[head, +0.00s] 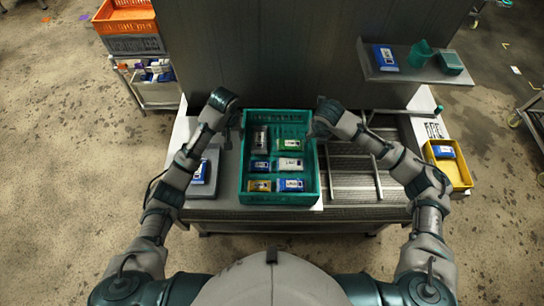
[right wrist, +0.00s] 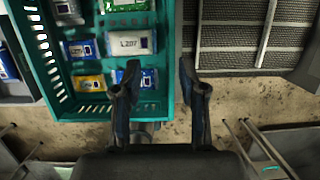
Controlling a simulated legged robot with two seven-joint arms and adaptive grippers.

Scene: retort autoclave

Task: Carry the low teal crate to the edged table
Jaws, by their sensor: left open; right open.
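The low teal crate (head: 280,199) sits flat on the metal work surface in front of me, with several labelled packs inside. It also shows in the right wrist view (right wrist: 167,100). My left gripper (head: 229,128) is open beside the crate's left wall, near its far end. My right gripper (head: 318,128) is open by the right wall. In the right wrist view its open fingers (right wrist: 158,75) appear on either side of that wall; contact cannot be told. I cannot tell which surface is the edged table.
A metal rack frame (head: 352,187) lies right of the crate. A grey tray (head: 205,170) with a blue pack is at left. A yellow bin (head: 460,177) stands at right. A shelf (head: 415,75) overhangs at back right; an orange crate (head: 125,18) is back left. Floor at left is open.

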